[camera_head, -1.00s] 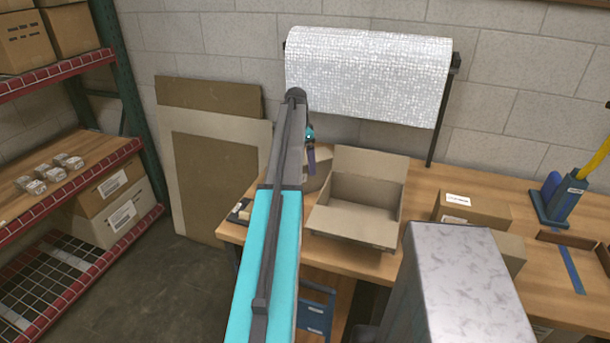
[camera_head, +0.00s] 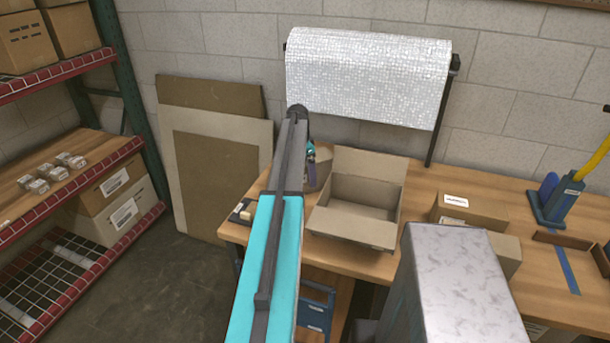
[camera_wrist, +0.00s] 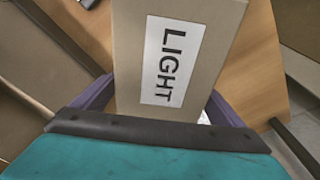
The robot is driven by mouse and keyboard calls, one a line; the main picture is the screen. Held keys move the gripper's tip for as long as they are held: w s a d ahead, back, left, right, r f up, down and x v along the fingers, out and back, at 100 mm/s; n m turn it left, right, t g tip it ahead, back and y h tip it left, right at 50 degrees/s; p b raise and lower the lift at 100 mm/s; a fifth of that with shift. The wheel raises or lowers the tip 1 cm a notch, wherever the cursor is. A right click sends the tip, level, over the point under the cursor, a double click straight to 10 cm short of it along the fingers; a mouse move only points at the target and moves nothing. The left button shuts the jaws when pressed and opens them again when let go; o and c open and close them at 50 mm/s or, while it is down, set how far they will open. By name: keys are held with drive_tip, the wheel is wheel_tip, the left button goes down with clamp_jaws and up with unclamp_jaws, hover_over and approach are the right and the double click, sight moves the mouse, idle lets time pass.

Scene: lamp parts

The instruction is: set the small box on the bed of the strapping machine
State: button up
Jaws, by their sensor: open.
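The small box, tan with a white label reading LIGHT (camera_wrist: 172,55), fills the middle of the wrist view. It stands between the purple fingers of my gripper (camera_wrist: 158,103), one on each side. The jaws are open, and the finger ends are partly hidden. In the head view my gripper (camera_head: 311,168) is small and mostly behind my arm, above the left part of the workbench. A tan box (camera_head: 324,162) shows just behind it, partly hidden. A blue device with a yellow arm (camera_head: 561,201) stands at the right; I cannot tell whether it is the strapping machine.
An open carton (camera_head: 358,205) stands right of my gripper on the workbench (camera_head: 425,182). Closed boxes (camera_head: 470,211) are further right. A bubble-wrap roll (camera_head: 368,80) hangs behind. Cardboard sheets (camera_head: 215,165) lean on the wall; a shelf rack (camera_head: 128,150) is at left.

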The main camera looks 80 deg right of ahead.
drive_tip(key=shift+c, duration=0.4)
drive_tip(key=c, duration=1.6)
drive_tip(key=shift+o, duration=0.2)
drive_tip(key=shift+r, duration=0.1)
wheel_tip(320, 180, up, 9)
drive_tip(key=b, duration=0.3)
drive_tip(key=shift+d, duration=0.1)
drive_tip(key=shift+r, duration=0.45)
